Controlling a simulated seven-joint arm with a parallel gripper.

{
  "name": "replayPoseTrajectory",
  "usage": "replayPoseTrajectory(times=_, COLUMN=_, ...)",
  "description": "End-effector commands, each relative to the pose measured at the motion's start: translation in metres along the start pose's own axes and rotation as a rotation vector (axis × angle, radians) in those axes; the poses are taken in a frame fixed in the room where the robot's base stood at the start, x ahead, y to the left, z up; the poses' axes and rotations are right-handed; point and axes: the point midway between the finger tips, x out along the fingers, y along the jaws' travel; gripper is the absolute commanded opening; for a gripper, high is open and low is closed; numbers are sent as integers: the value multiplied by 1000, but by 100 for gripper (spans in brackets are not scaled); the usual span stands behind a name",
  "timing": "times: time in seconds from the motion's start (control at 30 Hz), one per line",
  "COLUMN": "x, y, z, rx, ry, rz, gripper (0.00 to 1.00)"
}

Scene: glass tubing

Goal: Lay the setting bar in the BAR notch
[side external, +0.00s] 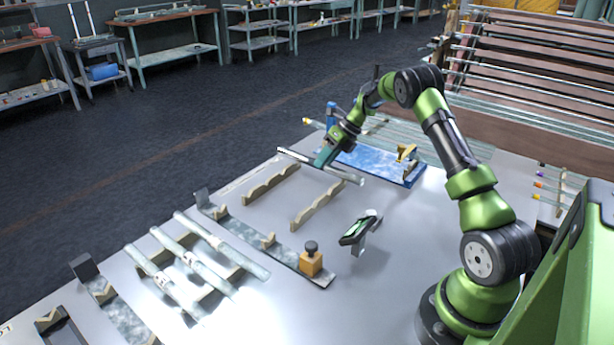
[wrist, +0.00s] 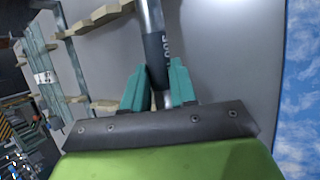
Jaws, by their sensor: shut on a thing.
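The setting bar is a slim metal rod with a dark, lettered middle sleeve (wrist: 155,48); in the side view its pale right end (side external: 349,178) sticks out. My gripper (side external: 324,160) has its teal jaws shut across the bar, also seen in the wrist view (wrist: 157,78). The bar appears raised beyond two wooden notched rails (side external: 317,205), beside the blue board; its exact height is hard to judge. No BAR label is readable, so I cannot tell which notch is meant. The jaws and wrist hide part of the bar.
A blue-topped board (side external: 368,163) with a yellow fitting lies behind the gripper. A dark handheld device on a stand (side external: 358,230) is nearer my base. Several glass tubes (side external: 190,262) rest on rails at lower left, beside a long plate with an orange block (side external: 311,263).

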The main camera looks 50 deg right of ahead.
Motion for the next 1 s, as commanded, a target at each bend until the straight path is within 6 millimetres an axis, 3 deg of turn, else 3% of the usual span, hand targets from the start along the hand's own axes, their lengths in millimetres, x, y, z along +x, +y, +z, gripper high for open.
replayPoseTrajectory(times=0.6, x=9, y=-5, z=-3, rx=-1, ry=-1, rz=0, gripper=0)
replayPoseTrajectory(times=0.63, x=10, y=-5, z=-4, rx=0, ry=1, rz=0, gripper=31)
replayPoseTrajectory(times=0.77, x=10, y=-5, z=-4, rx=0, ry=1, rz=0, gripper=51)
replayPoseTrajectory(times=1.0, x=10, y=-5, z=-4, rx=0, ry=1, rz=0, gripper=52)
